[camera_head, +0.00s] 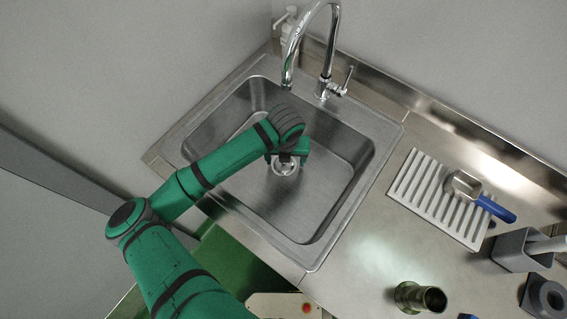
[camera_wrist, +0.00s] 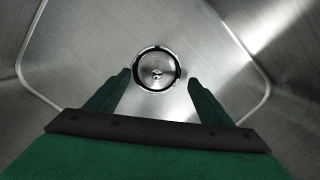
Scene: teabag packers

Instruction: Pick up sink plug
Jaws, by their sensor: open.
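The sink plug (camera_wrist: 157,73) is a small round metal disc with a knob at its centre. It sits in the drain at the bottom of the steel sink (camera_head: 325,205). In the head view the drain area (camera_head: 285,165) shows just below my gripper, and the plug is partly hidden there. My gripper (camera_wrist: 158,82) is open and empty. In the wrist view its two green fingers stand apart on either side of the drain, with the plug between and slightly beyond the fingertips. I cannot tell the exact height of the fingertips above the plug.
A chrome faucet (camera_head: 326,85) arches over the back of the sink, with a bottle (camera_head: 287,30) behind it. The sink walls surround my gripper.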

